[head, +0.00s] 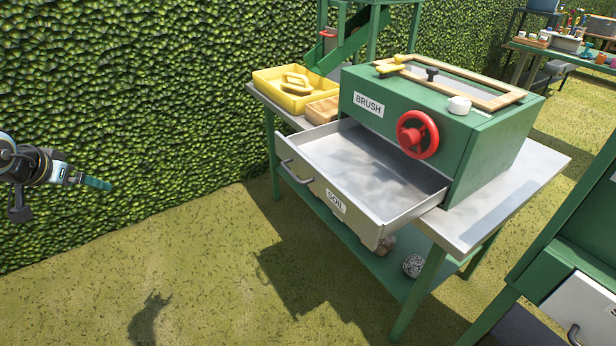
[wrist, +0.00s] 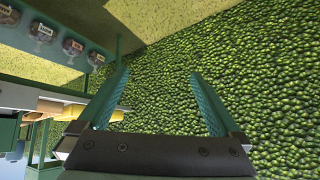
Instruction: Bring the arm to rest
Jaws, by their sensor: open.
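My gripper (head: 98,183) is at the left of the head view, held in the air in front of the hedge, with its teal fingers pointing right. It is well apart from the table. In the wrist view my gripper (wrist: 160,102) shows two teal fingers spread wide, with nothing between them but hedge behind. It is open and empty.
A green BRUSH machine (head: 440,120) with a red wheel stands on a table; its grey SOIL drawer (head: 365,175) is pulled out towards the left. A yellow tray (head: 270,79) sits behind. The hedge (head: 120,90) is close behind my arm. Grass below is clear.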

